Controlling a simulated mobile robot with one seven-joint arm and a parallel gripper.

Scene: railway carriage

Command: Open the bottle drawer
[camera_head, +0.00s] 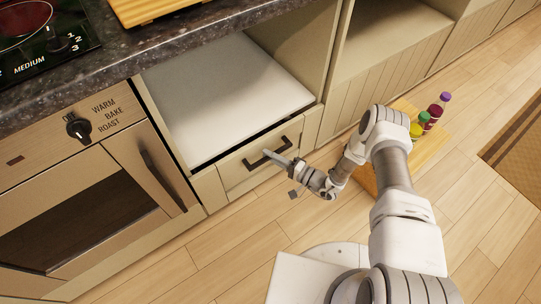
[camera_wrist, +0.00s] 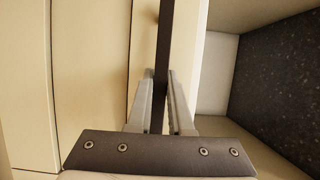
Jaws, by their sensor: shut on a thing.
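The bottle drawer (camera_head: 237,174) is a narrow cream front low in the cabinet, under an open white compartment. A dark gap runs along its top edge; I cannot tell whether the drawer stands slightly out. Its dark bar handle (camera_head: 284,141) also crosses the wrist view upright (camera_wrist: 165,35). My gripper (camera_head: 275,155) is at the middle of the handle. In the wrist view its two fingers (camera_wrist: 161,110) lie on either side of the bar, shut on it. The drawer's inside is hidden.
An oven (camera_head: 85,215) with a bar handle stands left of the drawer. Several coloured bottles (camera_head: 433,113) stand at a wooden board or box (camera_head: 433,147) on the floor, right of my arm. A dark countertop (camera_head: 165,50) overhangs above. The wooden floor before the drawer (camera_head: 235,250) is clear.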

